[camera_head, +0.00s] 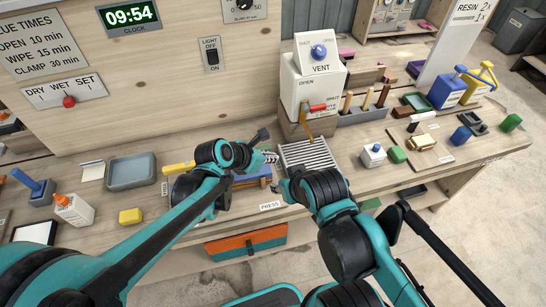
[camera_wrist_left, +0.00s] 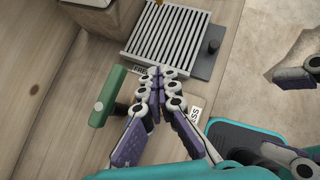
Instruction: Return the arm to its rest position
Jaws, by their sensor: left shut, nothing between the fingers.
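My left arm reaches in from the left in the head view. Its gripper (camera_head: 268,157) is at the bench beside the left edge of the slatted metal grate (camera_head: 318,154). In the left wrist view the left gripper's (camera_wrist_left: 158,74) fingers are together with nothing between them, just in front of the grate (camera_wrist_left: 170,42). Part of the right gripper (camera_wrist_left: 296,77) shows at the right edge of the left wrist view, too cut off to judge.
The white vent box (camera_head: 311,88) stands behind the grate. A grey tray (camera_head: 131,172), yellow block (camera_head: 130,216) and glue bottle (camera_head: 73,210) sit at left. Small blocks and bottles crowd the right side.

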